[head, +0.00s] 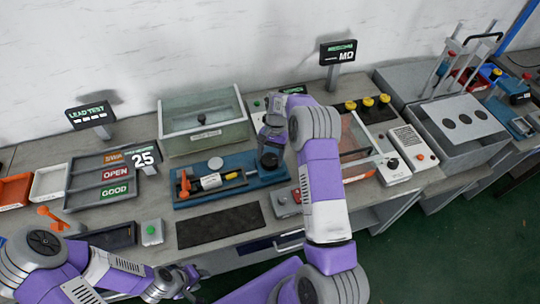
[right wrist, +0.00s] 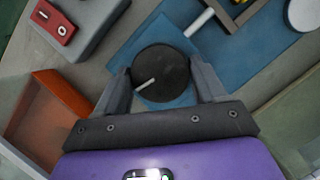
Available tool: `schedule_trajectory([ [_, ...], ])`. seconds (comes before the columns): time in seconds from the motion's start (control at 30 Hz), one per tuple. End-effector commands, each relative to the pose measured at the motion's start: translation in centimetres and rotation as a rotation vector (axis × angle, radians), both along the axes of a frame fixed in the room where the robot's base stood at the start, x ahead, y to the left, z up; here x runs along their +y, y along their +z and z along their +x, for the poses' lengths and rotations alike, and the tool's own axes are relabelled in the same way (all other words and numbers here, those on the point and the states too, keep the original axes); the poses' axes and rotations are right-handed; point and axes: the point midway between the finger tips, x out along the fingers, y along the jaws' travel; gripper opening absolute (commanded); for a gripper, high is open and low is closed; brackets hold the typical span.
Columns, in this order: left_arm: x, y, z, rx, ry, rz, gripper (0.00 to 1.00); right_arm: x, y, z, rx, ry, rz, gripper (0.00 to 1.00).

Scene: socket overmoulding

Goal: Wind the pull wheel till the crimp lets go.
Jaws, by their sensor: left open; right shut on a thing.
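The pull wheel (right wrist: 160,73) is a dark round disc with a pale mark on its face, on the blue pull tester (right wrist: 160,35). In the head view the tester (head: 222,163) stands mid-bench, and the wheel (head: 269,160) shows partly under my right gripper (head: 270,143). In the right wrist view my right gripper (right wrist: 162,80) is shut on the wheel, one finger on each side. An orange lever (head: 184,184) and a small black-and-white piece (head: 211,181) sit on the tester. The crimp itself is too small to make out. My left gripper (head: 188,279) is open and empty at the bench front.
A clear-lidded box (head: 205,125) stands behind the tester. A black mat (head: 220,225) lies in front. Small control boxes (head: 283,203) stand right of it.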

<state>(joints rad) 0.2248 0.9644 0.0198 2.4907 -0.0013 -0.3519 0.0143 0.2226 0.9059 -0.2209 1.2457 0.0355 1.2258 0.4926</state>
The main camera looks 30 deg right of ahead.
Motion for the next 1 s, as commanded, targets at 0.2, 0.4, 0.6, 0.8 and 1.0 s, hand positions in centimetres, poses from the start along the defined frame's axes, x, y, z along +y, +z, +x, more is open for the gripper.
schedule_trajectory([
  [0.2,0.00,0.20,0.00,0.000,0.000,0.000,0.43,-0.03,0.03,-0.04,-0.001,-0.092,0.000,0.40],
  [0.4,0.00,0.26,0.00,0.000,0.000,0.000,0.43,-0.03,-0.01,-0.06,0.000,-0.130,0.000,0.40],
  [0.6,0.00,0.26,0.00,0.000,0.000,0.000,0.43,-0.02,-0.02,-0.06,-0.001,-0.137,0.000,0.40],
  [0.8,0.00,0.26,0.00,0.000,0.000,0.000,0.43,-0.02,-0.02,-0.06,-0.001,-0.137,0.000,0.40],
  [1.0,0.00,0.26,0.00,0.000,0.000,0.000,0.43,-0.02,-0.02,-0.06,0.000,-0.135,0.000,0.95],
])
